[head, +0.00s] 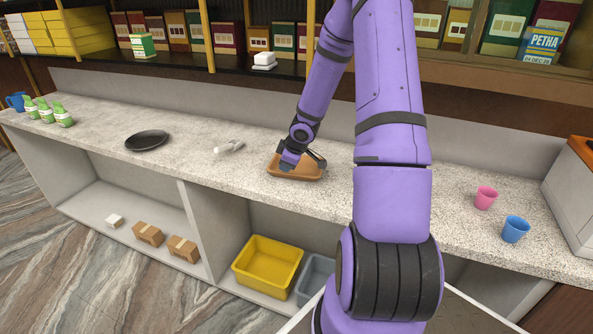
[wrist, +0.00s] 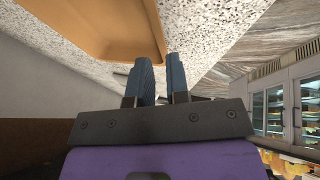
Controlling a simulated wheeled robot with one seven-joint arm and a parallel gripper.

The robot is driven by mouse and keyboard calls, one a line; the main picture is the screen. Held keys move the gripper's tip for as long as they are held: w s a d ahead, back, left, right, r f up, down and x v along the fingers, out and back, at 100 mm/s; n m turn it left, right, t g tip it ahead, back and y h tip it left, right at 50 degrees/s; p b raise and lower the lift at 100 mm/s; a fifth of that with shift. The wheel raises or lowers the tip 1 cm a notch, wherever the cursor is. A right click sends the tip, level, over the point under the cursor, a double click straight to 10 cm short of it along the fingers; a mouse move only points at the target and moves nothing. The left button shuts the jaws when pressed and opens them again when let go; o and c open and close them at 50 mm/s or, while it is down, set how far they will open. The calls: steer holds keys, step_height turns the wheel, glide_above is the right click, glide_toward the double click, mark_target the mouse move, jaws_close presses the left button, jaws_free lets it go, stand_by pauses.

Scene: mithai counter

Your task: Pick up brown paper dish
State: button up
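The brown paper dish (head: 298,174) is a shallow tan tray at the middle of the speckled counter, and my gripper partly covers it in the head view. My gripper (head: 290,163) points down at the dish. In the wrist view the dish (wrist: 105,25) fills the upper left, and its edge comes down to the tips of my gripper (wrist: 160,65). The two fingers stand apart with a narrow gap between them. The dish's edge appears at this gap; whether the fingers touch it I cannot tell.
On the counter (head: 220,180) are a black plate (head: 148,140), a small whitish item (head: 229,147), several green bottles (head: 47,112), a pink cup (head: 486,197) and a blue cup (head: 515,229). A yellow bin (head: 268,264) stands below. Boxed shelves line the back.

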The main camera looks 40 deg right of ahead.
steer(key=shift+x, duration=2.5)
steer(key=shift+f, duration=0.1)
jaws_close()
